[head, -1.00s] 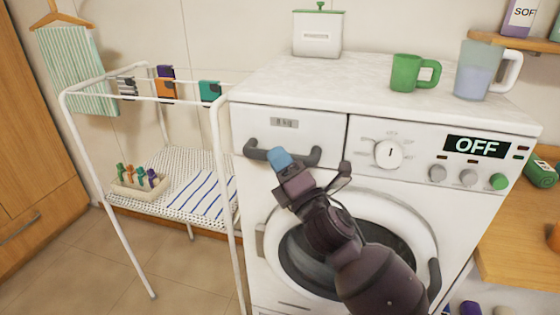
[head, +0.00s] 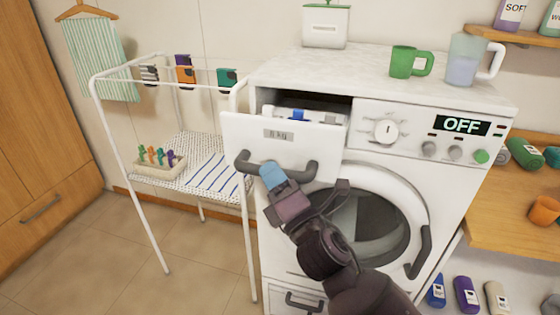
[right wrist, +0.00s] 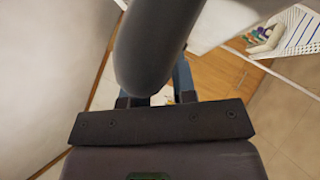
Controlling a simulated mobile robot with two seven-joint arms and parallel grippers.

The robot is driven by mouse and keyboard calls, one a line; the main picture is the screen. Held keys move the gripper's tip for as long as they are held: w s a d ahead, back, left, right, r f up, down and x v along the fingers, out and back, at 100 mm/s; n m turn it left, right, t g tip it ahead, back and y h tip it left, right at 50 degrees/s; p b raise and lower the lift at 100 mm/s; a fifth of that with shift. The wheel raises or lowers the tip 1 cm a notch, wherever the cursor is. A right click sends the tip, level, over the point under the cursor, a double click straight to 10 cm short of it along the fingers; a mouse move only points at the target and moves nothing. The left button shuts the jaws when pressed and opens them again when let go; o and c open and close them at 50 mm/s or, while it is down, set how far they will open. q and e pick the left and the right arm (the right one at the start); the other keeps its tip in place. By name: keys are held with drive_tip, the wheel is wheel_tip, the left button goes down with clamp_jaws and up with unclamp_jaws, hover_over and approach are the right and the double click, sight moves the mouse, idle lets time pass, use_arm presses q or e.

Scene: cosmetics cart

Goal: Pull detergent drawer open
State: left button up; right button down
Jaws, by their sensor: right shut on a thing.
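The white detergent drawer (head: 275,150) at the upper left of the washing machine (head: 350,225) stands out from the body. Its open top shows a blue and white interior (head: 300,115) behind the front panel. A dark grey bar handle (head: 300,174) runs across the drawer front. My right gripper (head: 271,172) has its blue fingertips at the left half of that handle and is shut on it. In the right wrist view the grey handle (right wrist: 155,50) passes between the blue fingers. My left gripper is not in view.
A white drying rack (head: 244,180) stands close at the left of the drawer. A green mug (head: 402,62), a pitcher (head: 463,62) and a white box (head: 325,25) stand on the machine top. A wooden shelf (head: 500,235) is at the right.

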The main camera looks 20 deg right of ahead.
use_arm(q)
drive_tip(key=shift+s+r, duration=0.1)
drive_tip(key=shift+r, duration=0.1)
use_arm(e)
drive_tip(key=s+a, duration=0.3)
drive_tip(key=s, duration=0.2)
drive_tip(key=shift+s+a, duration=0.25)
drive_tip(key=shift+a, duration=0.1)
drive_tip(key=c, duration=0.9)
unclamp_jaws()
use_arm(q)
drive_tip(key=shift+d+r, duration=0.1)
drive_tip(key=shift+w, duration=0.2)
use_arm(e)
drive_tip(key=shift+f, duration=0.1)
use_arm(q)
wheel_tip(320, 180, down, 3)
drive_tip(key=b, duration=0.3)
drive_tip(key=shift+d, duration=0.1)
use_arm(e)
drive_tip(key=v, duration=1)
drive_tip(key=shift+s+d, duration=0.15)
drive_tip(key=shift+s, duration=0.2)
